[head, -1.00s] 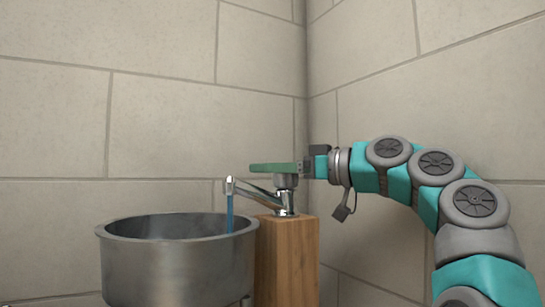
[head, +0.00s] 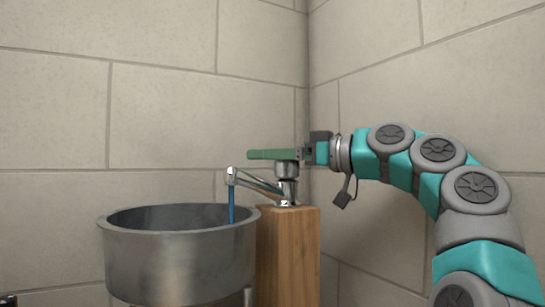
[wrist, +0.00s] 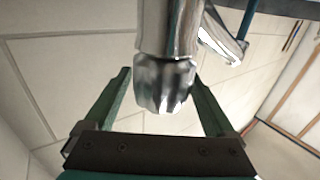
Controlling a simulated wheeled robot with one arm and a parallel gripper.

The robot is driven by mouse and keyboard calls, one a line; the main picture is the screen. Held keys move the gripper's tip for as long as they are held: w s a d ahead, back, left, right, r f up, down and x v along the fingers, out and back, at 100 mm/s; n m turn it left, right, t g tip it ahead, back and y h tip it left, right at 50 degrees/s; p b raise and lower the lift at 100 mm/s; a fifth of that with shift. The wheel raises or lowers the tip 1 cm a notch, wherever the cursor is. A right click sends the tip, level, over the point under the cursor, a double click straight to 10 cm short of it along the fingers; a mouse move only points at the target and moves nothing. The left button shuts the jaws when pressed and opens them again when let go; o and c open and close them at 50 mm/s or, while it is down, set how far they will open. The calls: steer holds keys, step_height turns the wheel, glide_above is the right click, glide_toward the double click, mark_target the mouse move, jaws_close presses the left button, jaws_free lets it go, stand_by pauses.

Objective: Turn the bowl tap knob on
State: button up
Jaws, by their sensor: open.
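The tap (head: 286,190) stands on a wooden post, with its spout over the metal bowl (head: 180,262). A thin blue stream (head: 231,205) hangs from the spout into the bowl. In the wrist view the silver ribbed knob (wrist: 165,84) lies between the two open fingers (wrist: 165,88). A gap shows on each side, so neither finger appears to touch it.
The wooden post (head: 288,255) stands right beside the bowl. Tiled walls (head: 150,100) meet in a corner close behind the tap.

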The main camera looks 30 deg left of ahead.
steer(key=shift+s+d+r, duration=0.3)
steer(key=shift+d+r, duration=0.05)
steer(key=shift+r, duration=0.3)
steer(key=shift+s+d+r, duration=0.3)
steer(key=shift+r, duration=0.3)
steer(key=s+d+r+b, duration=0.1)
steer(key=s+d+b, duration=0.3)
steer(key=s+d, duration=0.5)
steer(key=shift+s+d+r+b, duration=0.35)
steer(key=shift+s+d, duration=0.05)
steer(key=shift+d, duration=0.25)
